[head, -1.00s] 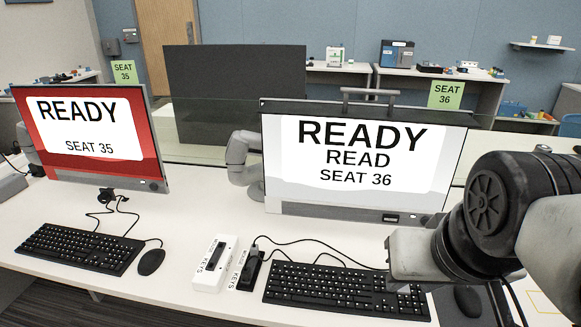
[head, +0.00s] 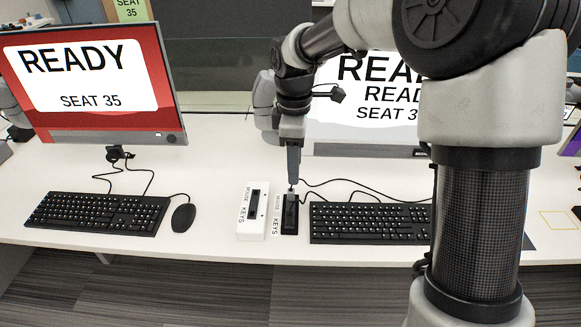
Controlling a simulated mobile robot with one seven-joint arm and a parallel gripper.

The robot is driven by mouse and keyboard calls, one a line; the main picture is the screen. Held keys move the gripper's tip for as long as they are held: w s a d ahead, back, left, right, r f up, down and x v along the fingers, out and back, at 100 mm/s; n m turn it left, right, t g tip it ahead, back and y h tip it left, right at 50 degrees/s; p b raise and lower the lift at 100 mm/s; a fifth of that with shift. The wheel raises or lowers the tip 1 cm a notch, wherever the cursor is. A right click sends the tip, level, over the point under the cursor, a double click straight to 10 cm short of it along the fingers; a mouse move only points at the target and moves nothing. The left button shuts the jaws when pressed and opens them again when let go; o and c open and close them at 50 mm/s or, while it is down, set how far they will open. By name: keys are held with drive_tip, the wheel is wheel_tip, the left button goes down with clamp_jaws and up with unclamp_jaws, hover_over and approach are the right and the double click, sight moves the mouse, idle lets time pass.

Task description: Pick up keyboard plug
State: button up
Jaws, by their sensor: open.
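The keyboard plug (head: 291,196) is a small grey-black piece at the black socket block (head: 289,226) labelled MOUSE and KEYS, left of the right keyboard (head: 368,222). A black cable runs from near it to the right. My gripper (head: 293,184) points straight down from above at the plug, with its tips at or just over it. The jaws are open, though the gap between them is hard to see from this side. The gripper hides part of the plug, and I cannot tell whether they touch.
A white block (head: 245,226) labelled MOUSE and KEYS stands just left of the black one. The left keyboard (head: 98,212), mouse (head: 183,217) and red READY monitor (head: 95,85) are further left. The SEAT 36 monitor (head: 385,150) stands behind, partly hidden by my arm. The white desk (head: 215,180) has bare room between.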

drive_tip(key=b, duration=0.3)
approach(290, 214)
drive_tip(key=shift+n, duration=0.4)
drive_tip(key=f, duration=0.5)
drive_tip(key=shift+w+d, duration=0.15)
drive_tip(key=shift+w, duration=0.2)
drive_tip(key=shift+s+f+b, duration=0.2)
drive_tip(key=shift+f+b, duration=0.5)
drive_tip(key=shift+f, duration=2)
clamp_jaws()
wheel_tip(290, 214, up, 13)
drive_tip(key=p, duration=0.5)
drive_tip(key=shift+a, duration=0.2)
drive_tip(key=a+p, duration=0.1)
drive_tip(key=a, duration=0.9)
drive_tip(key=shift+w+a+p, duration=0.15)
drive_tip(key=shift+w+p, duration=0.2)
drive_tip(key=shift+w, duration=0.1)
